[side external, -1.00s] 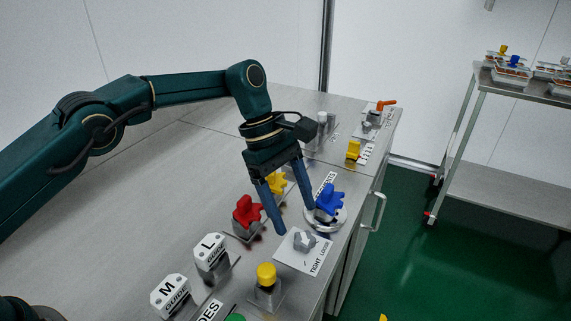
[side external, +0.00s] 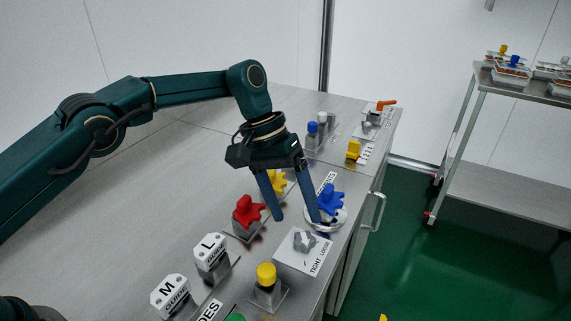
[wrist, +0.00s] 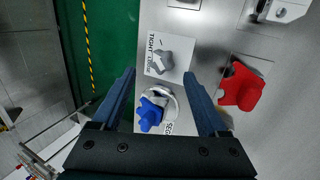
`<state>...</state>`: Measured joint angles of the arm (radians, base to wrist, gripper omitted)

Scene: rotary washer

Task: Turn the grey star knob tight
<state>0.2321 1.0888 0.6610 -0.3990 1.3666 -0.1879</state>
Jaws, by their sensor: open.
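The grey star knob (side external: 304,240) sits on a white plate (side external: 290,261) marked TIGHT and LOOSE, near the bench's front edge. In the wrist view the grey knob (wrist: 162,62) lies at the upper middle, just beyond the fingertips and between their lines. My gripper (side external: 298,220) is open and empty, pointing down, with its fingertips above and a little behind the knob. It does not appear to touch the knob. The open fingers also frame the wrist view (wrist: 159,73).
A blue star knob (side external: 331,198) on a round base stands close beside my right finger. A red star knob (side external: 248,210) and a yellow one (side external: 278,182) stand behind. A yellow button (side external: 266,274) and white guide blocks (side external: 210,252) are in front.

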